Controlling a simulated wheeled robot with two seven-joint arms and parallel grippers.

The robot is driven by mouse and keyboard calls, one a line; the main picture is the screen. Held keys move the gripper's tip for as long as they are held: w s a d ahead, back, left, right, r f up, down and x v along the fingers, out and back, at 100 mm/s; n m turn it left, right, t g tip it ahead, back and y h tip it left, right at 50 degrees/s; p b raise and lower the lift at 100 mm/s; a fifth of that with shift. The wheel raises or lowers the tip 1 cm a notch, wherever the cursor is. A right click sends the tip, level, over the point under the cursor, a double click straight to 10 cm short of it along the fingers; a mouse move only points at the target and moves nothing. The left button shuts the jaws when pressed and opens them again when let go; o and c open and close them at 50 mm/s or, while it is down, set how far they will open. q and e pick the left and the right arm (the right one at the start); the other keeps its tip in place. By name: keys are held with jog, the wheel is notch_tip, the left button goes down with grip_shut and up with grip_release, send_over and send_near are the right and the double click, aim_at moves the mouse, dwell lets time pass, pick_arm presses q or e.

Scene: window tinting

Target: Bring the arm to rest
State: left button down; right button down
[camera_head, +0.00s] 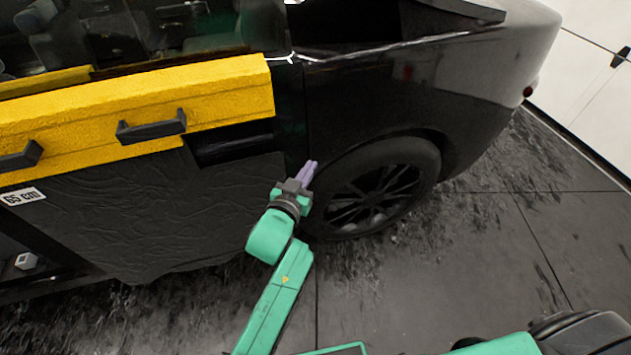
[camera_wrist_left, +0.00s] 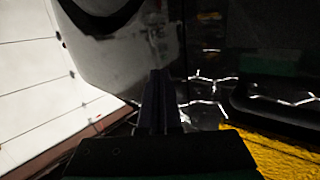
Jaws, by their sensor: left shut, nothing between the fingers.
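My left gripper (camera_head: 307,172) is shut and empty, with its pale purple fingers together. In the head view it is in front of the black car (camera_head: 390,85), beside the upper left of the wheel (camera_head: 372,188). The green left arm reaches up to it from the bottom of the picture. In the left wrist view the dark fingers (camera_wrist_left: 160,90) show close together at the middle, with nothing between them. I cannot tell whether the fingertips touch the car. My right gripper is not in view.
A yellow board (camera_head: 225,97) with black handles lies along the car's side at the left. A dark wrinkled sheet (camera_head: 150,220) hangs below it, with a "65 cm" label (camera_head: 22,197) near. The tiled floor (camera_head: 480,260) at the right is clear.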

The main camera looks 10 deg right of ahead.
pick_arm(q)
jog(key=s, duration=0.4)
jog(key=s+a+f+g+y+p, duration=0.2)
jog(key=s+a+f, duration=0.15)
jog(key=f, duration=0.55)
jog(key=s+a+f+n+g+y+p, duration=0.1)
jog(key=s+a+f+g, duration=0.15)
jog(key=a+f, duration=0.45)
jog(key=s+a+f+g+y+p, duration=0.2)
jog(key=s+f, duration=0.1)
jog(key=f, duration=0.8)
jog(key=s+a+f+n+g+y+p, duration=0.1)
jog(key=s+a+f+g, duration=0.2)
jog(key=s+a+f, duration=0.3)
jog(key=s+a+f+n+g+y+p, duration=0.1)
jog(key=s+a+f, duration=0.5)
jog(key=s+a, duration=0.9)
jog(key=s+g+y+p, duration=0.1)
jog(key=s+g, duration=0.1)
jog(key=s, duration=0.6)
jog(key=shift+f+n, duration=0.35)
jog(key=shift+n, duration=0.05)
jog(key=shift+g, duration=0.25)
